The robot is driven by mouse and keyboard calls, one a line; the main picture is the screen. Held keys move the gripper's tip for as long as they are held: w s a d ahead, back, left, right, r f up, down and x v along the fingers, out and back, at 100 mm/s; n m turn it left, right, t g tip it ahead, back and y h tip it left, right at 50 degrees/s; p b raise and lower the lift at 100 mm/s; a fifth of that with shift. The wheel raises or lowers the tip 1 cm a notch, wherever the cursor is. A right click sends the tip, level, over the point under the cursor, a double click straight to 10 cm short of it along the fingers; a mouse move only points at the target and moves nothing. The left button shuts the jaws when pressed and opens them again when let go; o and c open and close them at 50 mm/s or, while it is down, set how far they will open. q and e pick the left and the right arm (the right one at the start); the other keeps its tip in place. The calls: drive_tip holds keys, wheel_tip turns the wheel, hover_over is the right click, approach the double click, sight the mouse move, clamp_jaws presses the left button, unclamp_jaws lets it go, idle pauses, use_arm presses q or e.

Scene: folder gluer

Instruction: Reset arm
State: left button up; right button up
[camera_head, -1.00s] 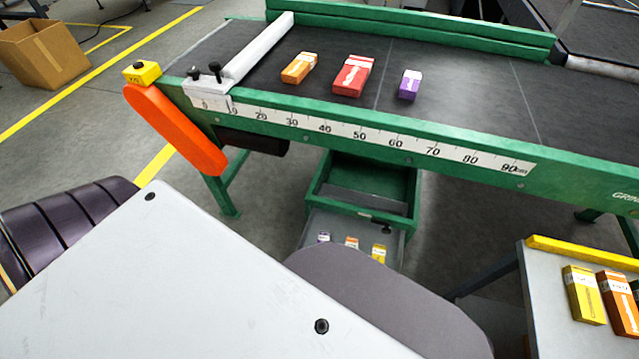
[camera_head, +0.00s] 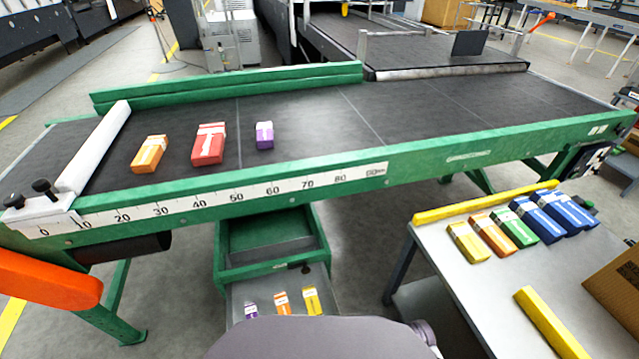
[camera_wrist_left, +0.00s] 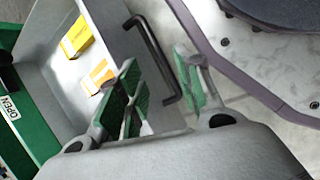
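My left gripper (camera_wrist_left: 157,62) shows in the left wrist view with its two green-padded fingers apart and nothing held between them. The dark bar handle (camera_wrist_left: 153,50) of the drawer lies beyond and between the fingers; I cannot tell how far away. The drawer (camera_head: 236,297) under the conveyor is pulled out in the head view. It holds a purple box (camera_head: 251,310), an orange box (camera_head: 283,303) and a yellow box (camera_head: 312,301). The wrist view shows the yellow box (camera_wrist_left: 76,37) and orange box (camera_wrist_left: 98,75). My right gripper is in neither view.
A green-framed conveyor (camera_head: 420,110) carries an orange box (camera_head: 149,154), a red box (camera_head: 208,144) and a purple box (camera_head: 264,135). A white bar (camera_head: 95,145) crosses its left end. A side table (camera_head: 450,285) at right holds several coloured boxes, a yellow bar (camera_head: 550,325) and a cardboard box (camera_head: 615,285).

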use_arm(q)
wheel_tip(320, 180, up, 17)
drive_tip(key=w+a+m+g+y, duration=0.1)
drive_tip(key=m+y, duration=0.2)
drive_tip(key=m, duration=1.7)
drive_tip(key=shift+m+p, duration=0.4)
drive_tip(key=shift+p, duration=0.05)
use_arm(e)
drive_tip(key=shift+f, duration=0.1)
use_arm(q)
drive_tip(key=shift+f+p, duration=0.3)
drive_tip(key=shift+p, duration=0.1)
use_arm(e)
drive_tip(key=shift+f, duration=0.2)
use_arm(q)
drive_tip(key=shift+f, duration=0.1)
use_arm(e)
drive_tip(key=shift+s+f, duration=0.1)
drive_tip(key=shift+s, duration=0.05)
